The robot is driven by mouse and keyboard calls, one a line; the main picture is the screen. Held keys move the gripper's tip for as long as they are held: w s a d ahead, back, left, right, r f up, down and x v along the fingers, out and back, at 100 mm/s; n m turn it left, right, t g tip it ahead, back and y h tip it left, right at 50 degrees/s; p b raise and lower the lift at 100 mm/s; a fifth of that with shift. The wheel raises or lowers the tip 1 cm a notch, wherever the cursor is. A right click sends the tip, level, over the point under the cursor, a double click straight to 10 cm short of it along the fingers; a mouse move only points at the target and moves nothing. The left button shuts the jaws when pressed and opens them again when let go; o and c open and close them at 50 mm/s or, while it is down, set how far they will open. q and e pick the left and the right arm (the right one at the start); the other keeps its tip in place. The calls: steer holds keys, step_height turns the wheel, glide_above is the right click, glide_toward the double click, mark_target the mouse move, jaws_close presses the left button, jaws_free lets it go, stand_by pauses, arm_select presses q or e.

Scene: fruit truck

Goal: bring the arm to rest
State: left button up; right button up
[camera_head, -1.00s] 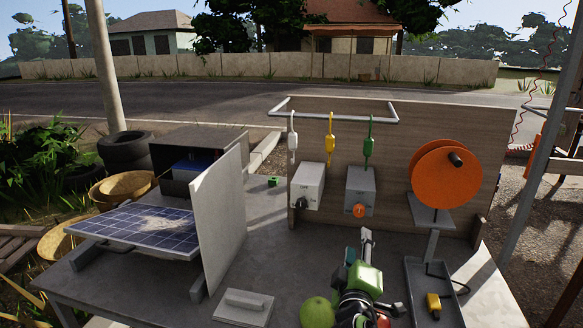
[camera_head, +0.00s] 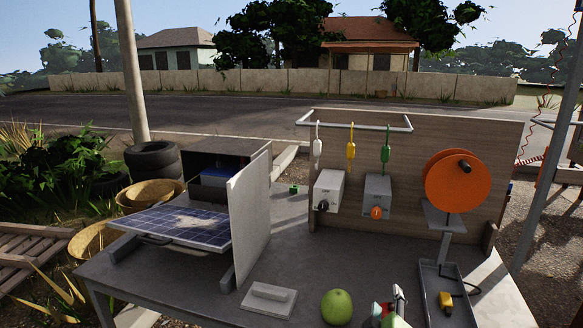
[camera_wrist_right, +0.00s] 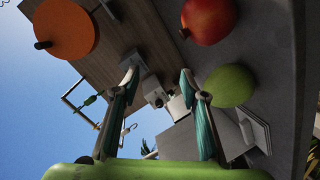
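My right gripper (camera_head: 390,303) is at the bottom edge of the head view, low at the table's front, and only its end shows there. In the right wrist view the right gripper (camera_wrist_right: 158,78) has its two fingers spread wide with nothing held between them. A green round fruit (camera_head: 337,306) stands on the table just left of this gripper. The green fruit also shows in the wrist view (camera_wrist_right: 232,86), beside one finger; whether they touch cannot be told. My left gripper is in neither view.
A red fruit (camera_wrist_right: 208,18) lies near the green one. The grey table (camera_head: 200,275) carries a solar panel (camera_head: 185,226), an upright white board (camera_head: 250,215), a pale block (camera_head: 268,299) and an orange reel (camera_head: 457,182). A wooden backboard (camera_head: 410,220) holds two boxes and hanging plugs.

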steer(key=s+d+f+m+g+y, duration=0.2)
steer(key=s+f+m+g, duration=0.25)
steer(key=s+f, duration=1)
steer(key=s+a+f+g+y, duration=0.2)
steer(key=s+g, duration=0.1)
steer(key=s, duration=0.7)
steer(key=s+a+f+g+y, duration=0.15)
steer(key=s+g, duration=0.25)
steer(key=s, duration=0.7)
step_height(320, 180, down, 25)
steer(key=s, duration=0.1)
steer(key=s+d+f+g, duration=0.2)
steer(key=s+d+f, duration=0.1)
steer(key=s+f, duration=1.4)
steer(key=shift+s, duration=0.45)
